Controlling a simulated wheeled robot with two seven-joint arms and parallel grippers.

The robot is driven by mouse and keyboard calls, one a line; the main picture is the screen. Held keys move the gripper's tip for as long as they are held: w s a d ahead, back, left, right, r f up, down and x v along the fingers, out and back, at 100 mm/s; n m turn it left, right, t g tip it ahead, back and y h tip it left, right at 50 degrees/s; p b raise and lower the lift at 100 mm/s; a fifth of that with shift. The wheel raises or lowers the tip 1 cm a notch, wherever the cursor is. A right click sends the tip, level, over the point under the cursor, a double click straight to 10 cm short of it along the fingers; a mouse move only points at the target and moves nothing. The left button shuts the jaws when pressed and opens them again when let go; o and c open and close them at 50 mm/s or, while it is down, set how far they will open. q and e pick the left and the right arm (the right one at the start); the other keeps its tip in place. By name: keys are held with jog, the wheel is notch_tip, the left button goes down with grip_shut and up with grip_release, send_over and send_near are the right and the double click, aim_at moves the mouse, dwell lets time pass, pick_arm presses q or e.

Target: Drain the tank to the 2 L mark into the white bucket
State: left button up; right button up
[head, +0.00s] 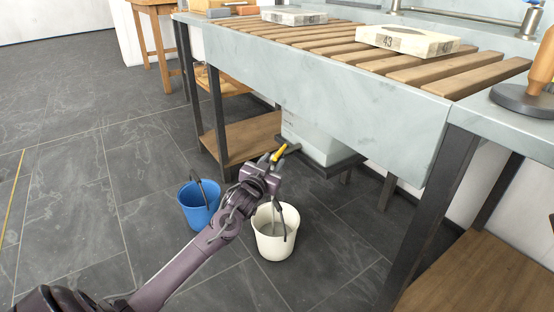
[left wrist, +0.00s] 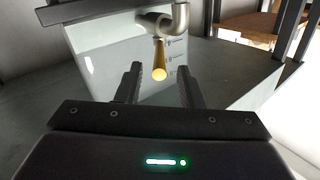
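The pale tank (head: 312,138) sits on a dark shelf under the stone trough; it also shows in the left wrist view (left wrist: 110,68), with small level marks too blurred to read. Its tap has a yellow lever (head: 279,153), seen nearly end-on in the left wrist view (left wrist: 159,72). My left gripper (head: 266,163) is open at the lever, whose end appears between its fingertips; contact cannot be told. The white bucket (head: 271,247) stands on the floor below the tap, its handle tilted to the right. No water stream is visible. My right gripper is out of view.
A blue bucket (head: 197,214) stands on the floor left of the white one. The trough (head: 340,98) with wooden slats overhangs the tank. Dark table legs (head: 436,205) stand to the right. The tiled floor (head: 70,180) at left is clear.

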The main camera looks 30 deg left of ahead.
aim_at(285, 145)
pick_arm(q)
jog(key=shift+w+a+b, duration=0.25)
jog(key=shift+w+b, duration=0.25)
jog(key=shift+w, duration=0.75)
jog(key=shift+w+a+b, duration=0.2)
jog(key=shift+w+b, duration=0.3)
jog(key=shift+w, duration=0.7)
jog(key=shift+c, duration=0.2)
grip_shut()
